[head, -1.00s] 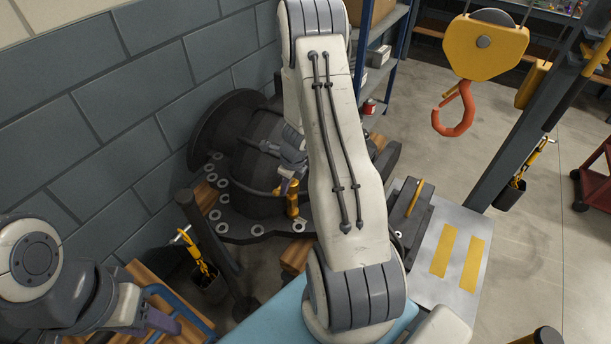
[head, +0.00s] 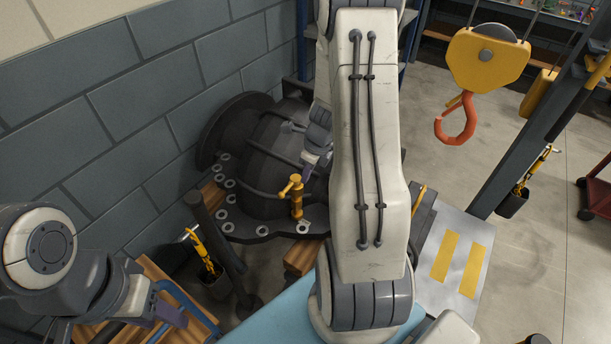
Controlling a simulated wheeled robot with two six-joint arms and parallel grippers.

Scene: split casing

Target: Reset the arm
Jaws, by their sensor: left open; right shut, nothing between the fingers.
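My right arm (head: 372,150) crosses the middle of the head view and hides part of what is behind it. My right gripper (head: 309,172) shows at its left edge, in front of the dark casing (head: 268,165). It is shut with nothing in it, and sits above and to the right of a yellow fitting (head: 297,200) on the casing's flange, apart from it in the picture.
An orange hook (head: 456,122) hangs from a yellow block (head: 484,55) at upper right, beside a dark post (head: 540,120). A metal plate with yellow stripes (head: 460,262) lies right of my arm. A dark post (head: 212,240) with yellow tackle stands at left.

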